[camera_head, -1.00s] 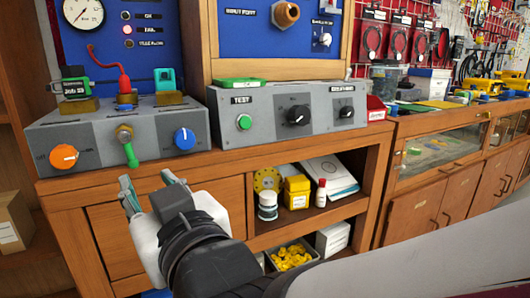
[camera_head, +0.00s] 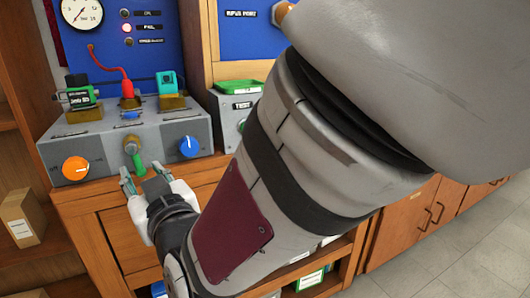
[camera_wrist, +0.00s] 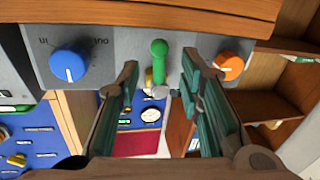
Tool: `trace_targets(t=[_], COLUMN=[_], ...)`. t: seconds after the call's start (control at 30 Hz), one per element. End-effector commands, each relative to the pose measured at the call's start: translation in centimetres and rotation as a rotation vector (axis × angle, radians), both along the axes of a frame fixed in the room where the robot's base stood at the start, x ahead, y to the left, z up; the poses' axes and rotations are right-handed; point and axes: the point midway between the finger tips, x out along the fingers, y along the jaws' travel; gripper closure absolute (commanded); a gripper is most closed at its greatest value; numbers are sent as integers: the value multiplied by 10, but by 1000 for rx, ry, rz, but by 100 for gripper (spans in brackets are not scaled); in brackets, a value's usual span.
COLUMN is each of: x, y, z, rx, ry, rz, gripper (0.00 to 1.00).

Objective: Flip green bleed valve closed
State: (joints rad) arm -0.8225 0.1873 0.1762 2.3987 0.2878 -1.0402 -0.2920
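The green bleed valve lever (camera_head: 138,160) hangs down from a brass fitting on the front of the grey panel box (camera_head: 98,145), between an orange knob (camera_head: 76,169) and a blue knob (camera_head: 190,146). My gripper (camera_head: 141,170) is open just in front of the lever and a little below it. In the wrist view the lever (camera_wrist: 158,60) shows between the two spread green-grey fingers (camera_wrist: 159,75), with a gap on each side. I cannot tell whether the fingertips reach past it.
The blue knob (camera_wrist: 68,64) and orange knob (camera_wrist: 229,66) flank the lever in the wrist view. The wooden bench edge (camera_head: 95,190) runs beneath the box. A second grey box labelled TEST (camera_head: 228,118) stands right, partly behind my arm. A cardboard box (camera_head: 22,218) sits at left.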

Motion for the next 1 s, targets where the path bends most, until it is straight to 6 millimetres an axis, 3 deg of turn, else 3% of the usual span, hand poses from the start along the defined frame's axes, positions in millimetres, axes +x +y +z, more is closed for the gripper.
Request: trace_targets(t=[0.23, 0.6, 0.63, 0.77, 1.0], x=[22, 27, 27, 27, 26], y=[20, 24, 24, 24, 24], z=[-1, 0, 0, 0, 0], rx=[-1, -1, -1, -1, 2], ry=[1, 1, 1, 1, 2], rz=[-1, 0, 0, 0, 0], gripper=[66, 66, 68, 98, 100])
